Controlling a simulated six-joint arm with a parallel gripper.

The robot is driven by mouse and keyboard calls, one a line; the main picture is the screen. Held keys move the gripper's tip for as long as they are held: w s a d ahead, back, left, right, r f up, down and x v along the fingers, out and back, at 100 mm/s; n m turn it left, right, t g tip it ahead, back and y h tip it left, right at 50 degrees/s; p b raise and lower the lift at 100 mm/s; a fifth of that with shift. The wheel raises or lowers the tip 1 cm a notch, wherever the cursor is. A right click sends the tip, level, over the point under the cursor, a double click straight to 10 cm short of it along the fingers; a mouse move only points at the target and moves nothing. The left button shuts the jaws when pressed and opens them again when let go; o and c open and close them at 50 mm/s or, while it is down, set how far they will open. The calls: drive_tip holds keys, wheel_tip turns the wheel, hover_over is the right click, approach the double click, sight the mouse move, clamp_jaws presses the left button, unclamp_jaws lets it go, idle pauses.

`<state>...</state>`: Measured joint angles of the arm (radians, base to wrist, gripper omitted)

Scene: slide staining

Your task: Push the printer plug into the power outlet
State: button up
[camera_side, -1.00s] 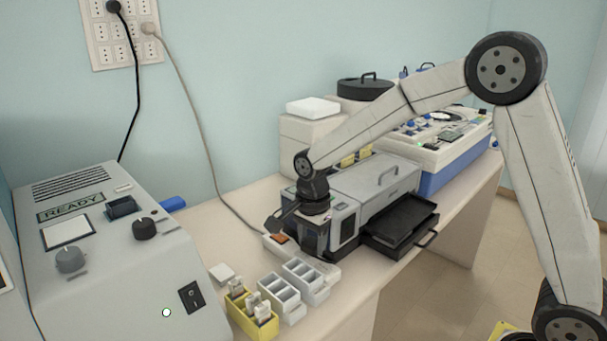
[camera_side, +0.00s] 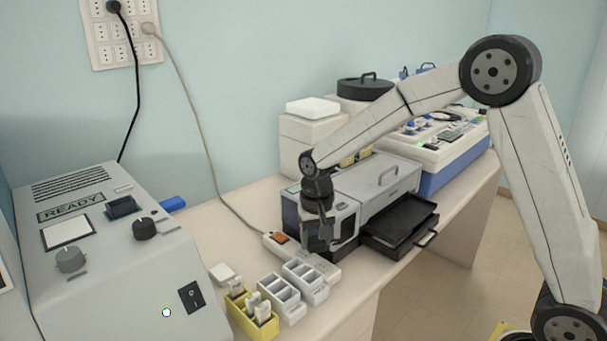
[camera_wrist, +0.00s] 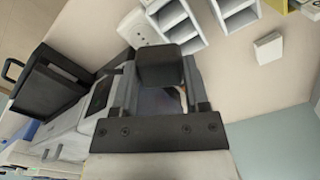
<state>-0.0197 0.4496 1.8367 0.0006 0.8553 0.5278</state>
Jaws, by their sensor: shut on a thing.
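My gripper (camera_side: 322,236) hangs down just above the white power strip (camera_side: 275,250), in front of the printer (camera_side: 345,222). The strip has an orange switch at its left end, and my gripper is over its right part. In the wrist view my gripper (camera_wrist: 160,72) is shut on a dark block, the printer plug (camera_wrist: 160,66). The plug's pins are hidden. The strip's end with socket holes (camera_wrist: 138,27) shows just beyond the plug. I cannot tell whether the plug touches the strip.
White slide racks (camera_side: 283,298) and a yellow rack (camera_side: 240,318) stand close in front of the strip. The printer's black tray (camera_side: 400,222) sticks out to the right. A grey machine (camera_side: 110,260) fills the left. A wall outlet panel (camera_side: 100,45) holds two plugs.

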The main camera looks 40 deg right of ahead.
sight(324, 267)
drive_tip(key=n, duration=0.3)
drive_tip(key=d+n, duration=0.1)
drive_tip(key=n, duration=0.2)
drive_tip(key=shift+w+f, duration=0.15)
drive_tip(key=shift+f, duration=0.05)
drive_tip(key=n, duration=0.3)
drive_tip(key=d+n, duration=0.1)
drive_tip(key=n, duration=0.2)
drive_tip(key=shift+w+f, duration=0.1)
drive_tip(key=shift+f, duration=0.05)
drive_tip(key=n, duration=0.4)
drive_tip(key=d+n, duration=0.1)
drive_tip(key=n, duration=0.2)
drive_tip(key=d+n, duration=0.1)
drive_tip(key=n, duration=0.3)
drive_tip(key=shift+w+f+n, duration=0.2)
drive_tip(key=shift+f+n, duration=0.1)
drive_tip(key=shift+f, duration=0.05)
drive_tip(key=shift+f, duration=0.25)
drive_tip(key=shift+f, duration=2.65)
drive_tip(key=shift+f, duration=0.6)
drive_tip(key=o, duration=1.3)
drive_tip(key=shift+c, duration=0.2)
